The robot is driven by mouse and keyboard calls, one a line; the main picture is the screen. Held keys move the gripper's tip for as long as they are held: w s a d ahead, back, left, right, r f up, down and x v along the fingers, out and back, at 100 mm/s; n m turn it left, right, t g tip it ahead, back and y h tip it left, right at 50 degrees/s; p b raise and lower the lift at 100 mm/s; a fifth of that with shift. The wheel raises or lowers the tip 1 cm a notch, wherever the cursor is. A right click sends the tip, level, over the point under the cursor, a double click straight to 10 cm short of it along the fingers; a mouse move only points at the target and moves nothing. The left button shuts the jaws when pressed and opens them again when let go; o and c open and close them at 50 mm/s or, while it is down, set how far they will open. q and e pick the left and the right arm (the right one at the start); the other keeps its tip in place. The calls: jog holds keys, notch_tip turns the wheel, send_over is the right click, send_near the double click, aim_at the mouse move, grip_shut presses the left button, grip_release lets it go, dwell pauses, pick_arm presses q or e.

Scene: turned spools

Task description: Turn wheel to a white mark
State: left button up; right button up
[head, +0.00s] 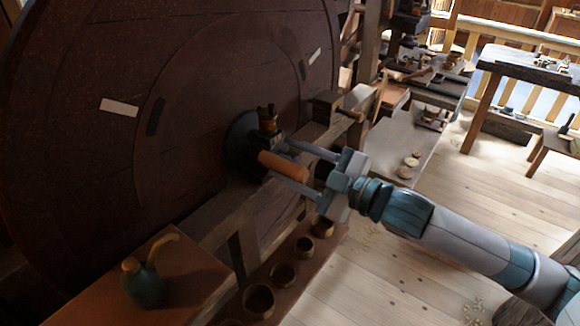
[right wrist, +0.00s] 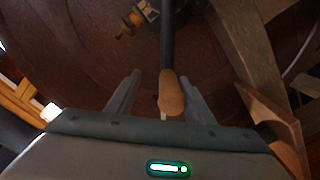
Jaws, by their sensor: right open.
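A large dark red-brown wheel (head: 75,150) fills the left of the head view. It carries a white mark (head: 119,107) on its left part and another white mark (head: 315,56) at upper right, each near a short black bar. A crank with an orange-brown wooden handle (head: 284,166) stands out near the dark hub (head: 240,140). My right gripper (head: 275,160) is open, with its two fingers on either side of the handle. In the right wrist view the handle (right wrist: 171,95) lies between the fingers; whether they touch it is unclear. My left gripper is out of view.
A wooden beam (head: 235,205) runs in front of the wheel. A green oil can (head: 147,283) stands on a bench at lower left, with several small bowls (head: 283,274) on a shelf beside it. Workbenches stand at upper right. The plank floor (head: 400,235) is mostly clear.

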jog(key=shift+w+d+r+m+p, duration=1.25)
jog(key=shift+w+m+p, duration=0.3)
jog(key=shift+p, duration=0.4)
jog(key=shift+s+a, duration=0.2)
jog(key=shift+s, duration=0.25)
jog(key=p+v, duration=0.1)
jog(key=v, duration=0.9)
jog(key=shift+d+r, duration=0.2)
jog(key=shift+d, duration=0.25)
